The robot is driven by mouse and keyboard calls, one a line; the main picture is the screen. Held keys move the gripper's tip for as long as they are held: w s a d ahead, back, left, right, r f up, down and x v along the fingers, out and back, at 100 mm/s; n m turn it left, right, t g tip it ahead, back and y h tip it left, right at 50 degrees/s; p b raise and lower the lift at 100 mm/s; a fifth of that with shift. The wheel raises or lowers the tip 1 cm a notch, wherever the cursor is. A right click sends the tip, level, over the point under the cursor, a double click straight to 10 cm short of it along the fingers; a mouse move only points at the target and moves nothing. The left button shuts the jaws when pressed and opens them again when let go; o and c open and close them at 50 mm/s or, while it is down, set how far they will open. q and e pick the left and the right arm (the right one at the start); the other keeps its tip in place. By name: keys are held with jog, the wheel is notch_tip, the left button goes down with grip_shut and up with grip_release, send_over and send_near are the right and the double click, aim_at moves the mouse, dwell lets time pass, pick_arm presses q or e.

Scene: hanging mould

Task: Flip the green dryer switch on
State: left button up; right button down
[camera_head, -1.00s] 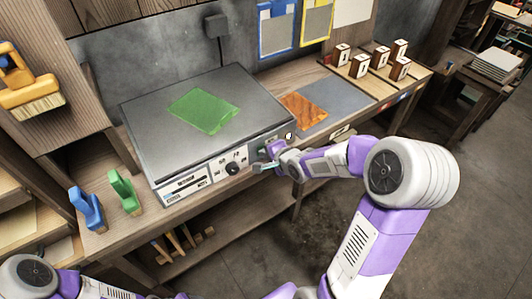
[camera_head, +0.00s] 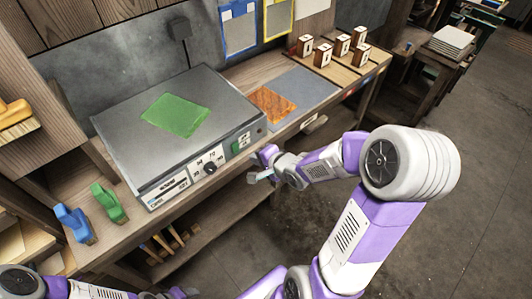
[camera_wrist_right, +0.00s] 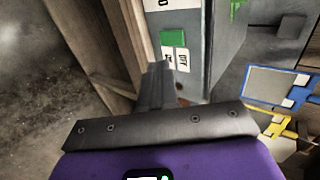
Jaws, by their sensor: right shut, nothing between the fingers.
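The dryer (camera_head: 222,93) is a dark grey flat-topped box on the bench, with a control panel along its front. The green switch (camera_head: 236,149) is at the panel's right end, beside small white labels. It also shows in the right wrist view (camera_wrist_right: 173,37), just beyond my fingers, with two white labels next to it. I cannot tell which way the switch is set. My right gripper (camera_head: 254,177) is shut and empty, in front of the panel's right end and apart from the switch. In the right wrist view its fingers (camera_wrist_right: 160,82) are together.
A green sheet (camera_head: 177,115) lies on the dryer's top. A black knob (camera_head: 210,168) sits left of the switch. An orange-brown sheet (camera_head: 272,104) lies right of the dryer. Blue (camera_head: 73,224) and green (camera_head: 108,203) handled tools stand at left. Open floor lies at right.

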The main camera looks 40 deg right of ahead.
pick_arm(q)
jog(key=shift+f+b, duration=0.25)
jog(key=shift+b, duration=0.5)
pick_arm(e)
jog(key=v, duration=0.4)
jog(key=shift+s, duration=0.1)
